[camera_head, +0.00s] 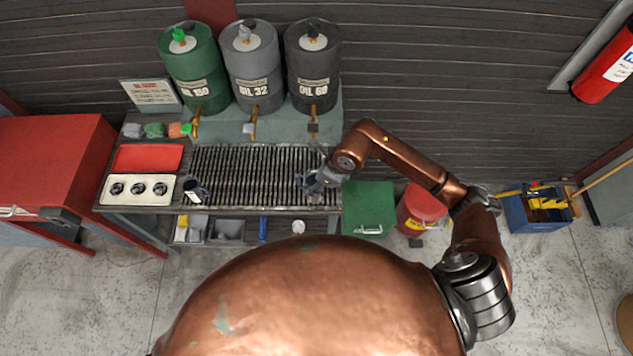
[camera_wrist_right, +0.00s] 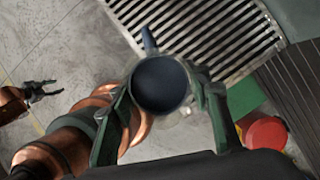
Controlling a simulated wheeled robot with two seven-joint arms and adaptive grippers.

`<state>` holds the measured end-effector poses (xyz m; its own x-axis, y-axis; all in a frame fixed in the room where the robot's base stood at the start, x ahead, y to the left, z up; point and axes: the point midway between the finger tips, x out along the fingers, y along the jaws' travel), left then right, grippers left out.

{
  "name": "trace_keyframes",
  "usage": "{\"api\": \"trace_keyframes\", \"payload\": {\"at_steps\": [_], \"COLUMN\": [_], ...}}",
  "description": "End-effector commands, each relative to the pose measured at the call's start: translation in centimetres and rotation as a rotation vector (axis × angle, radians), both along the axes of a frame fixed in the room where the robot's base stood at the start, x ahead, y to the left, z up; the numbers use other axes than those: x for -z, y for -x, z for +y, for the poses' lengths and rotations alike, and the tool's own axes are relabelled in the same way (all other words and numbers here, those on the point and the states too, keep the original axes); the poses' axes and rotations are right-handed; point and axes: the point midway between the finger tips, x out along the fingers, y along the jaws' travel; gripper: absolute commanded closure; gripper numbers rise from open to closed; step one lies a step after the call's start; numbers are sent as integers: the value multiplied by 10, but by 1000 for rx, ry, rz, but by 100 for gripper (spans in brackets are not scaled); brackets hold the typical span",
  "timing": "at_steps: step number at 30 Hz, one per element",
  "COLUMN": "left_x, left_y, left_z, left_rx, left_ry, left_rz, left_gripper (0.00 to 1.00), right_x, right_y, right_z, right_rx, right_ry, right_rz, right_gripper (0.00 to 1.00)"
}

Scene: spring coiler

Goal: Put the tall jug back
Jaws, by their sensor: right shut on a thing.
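My right gripper (camera_head: 320,180) is over the right end of the slatted grille (camera_head: 250,175). In the right wrist view its two fingers stand on either side of a dark blue round jug (camera_wrist_right: 160,85), shut on it. I look down into the jug's open top, and a handle or spout points away from me. Its height and base are hidden, so I cannot tell if it touches the grille. Another small dark jug (camera_head: 196,192) stands at the grille's left end. My left gripper (camera_wrist_right: 42,90) shows in the right wrist view, small, its fingers apart and empty.
Green, grey and black oil drums (camera_head: 255,70) with taps stand behind the grille. A red tray (camera_head: 148,158) and a pale tray with three round pieces (camera_head: 138,203) lie left. A green box (camera_head: 369,205) and red bucket (camera_head: 420,210) are to the right. The grille's middle is clear.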

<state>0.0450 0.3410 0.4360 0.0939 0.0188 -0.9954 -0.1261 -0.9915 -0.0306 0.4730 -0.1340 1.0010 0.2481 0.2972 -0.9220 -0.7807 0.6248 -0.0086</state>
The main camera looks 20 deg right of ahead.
Motion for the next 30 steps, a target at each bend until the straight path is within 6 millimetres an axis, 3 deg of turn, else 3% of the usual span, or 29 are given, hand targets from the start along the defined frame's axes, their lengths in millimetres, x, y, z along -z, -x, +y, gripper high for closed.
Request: {"api": "trace_keyframes", "payload": {"at_steps": [6, 13, 20, 29, 30], "left_x": [-6, -7, -19, -16, -15], "left_y": [-1, -2, -3, -3, -3], "left_z": [0, 0, 0, 0, 0], "left_rx": [0, 1, 1, 1, 1], "left_ry": [0, 0, 1, 1, 1], "left_rz": [-1, -2, -5, -5, -5], "left_gripper": [60, 60, 60, 60, 60], "right_x": [31, 43, 71, 75, 76], "right_y": [-23, -32, -31, -32, -32], "right_z": [-10, -14, -14, -14, -14], "right_rx": [2, 1, 1, -1, -1], "right_ry": [-1, 0, -1, 0, 1], "right_rz": [3, 0, 3, 0, 0], "right_gripper": [100, 100, 100, 100, 56]}}
